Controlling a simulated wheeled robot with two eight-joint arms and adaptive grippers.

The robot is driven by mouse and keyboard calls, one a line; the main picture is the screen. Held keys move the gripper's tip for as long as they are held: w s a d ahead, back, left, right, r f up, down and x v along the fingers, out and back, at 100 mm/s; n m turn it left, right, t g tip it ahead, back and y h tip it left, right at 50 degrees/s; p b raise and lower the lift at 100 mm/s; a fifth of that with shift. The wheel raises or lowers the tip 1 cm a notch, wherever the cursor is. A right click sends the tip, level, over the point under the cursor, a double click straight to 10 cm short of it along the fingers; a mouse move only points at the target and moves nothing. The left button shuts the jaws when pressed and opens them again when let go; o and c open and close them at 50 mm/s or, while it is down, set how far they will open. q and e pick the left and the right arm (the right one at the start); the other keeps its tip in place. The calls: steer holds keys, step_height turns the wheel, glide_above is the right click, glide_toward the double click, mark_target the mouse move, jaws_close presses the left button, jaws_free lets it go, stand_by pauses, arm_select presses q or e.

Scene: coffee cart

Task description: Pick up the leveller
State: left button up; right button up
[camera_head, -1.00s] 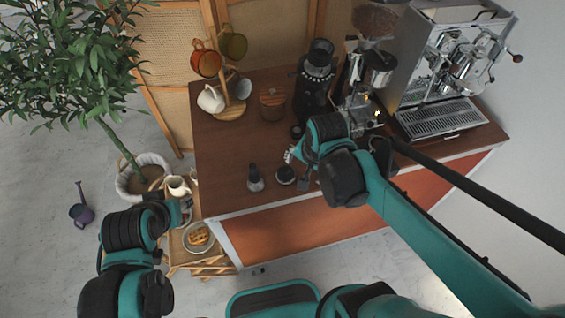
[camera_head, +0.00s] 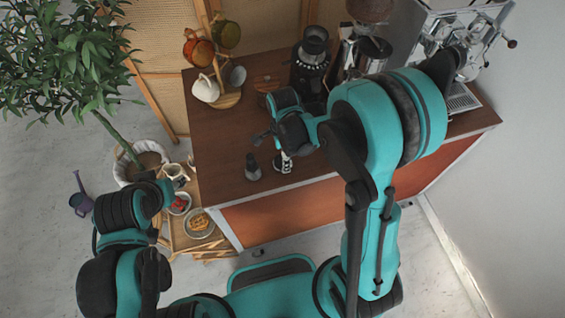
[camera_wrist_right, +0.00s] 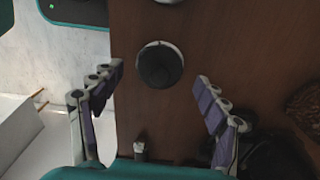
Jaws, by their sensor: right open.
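The leveller (camera_wrist_right: 160,64), a round black-topped piece with a pale metal rim, stands on the brown counter in the right wrist view. My right gripper (camera_wrist_right: 155,98) is open, its two fingers on either side below the leveller in the picture, with nothing between the tips. In the head view my right gripper (camera_head: 274,150) is over the counter near the front edge and hides most or all of the leveller. My left gripper (camera_head: 168,188) is away at the left, beside the low wooden stand; its jaws are too small and dark to read.
A dark tamper (camera_head: 252,168) stands close by on the counter (camera_head: 220,150). A wooden jar (camera_head: 267,84), black grinder (camera_head: 310,68), and mug tree with mugs (camera_head: 206,88) are behind. A small metal piece (camera_wrist_right: 139,148) lies near the right gripper. The espresso machine is at right.

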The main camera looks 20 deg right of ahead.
steer(key=shift+f, duration=0.95)
steer(key=c, duration=1.4)
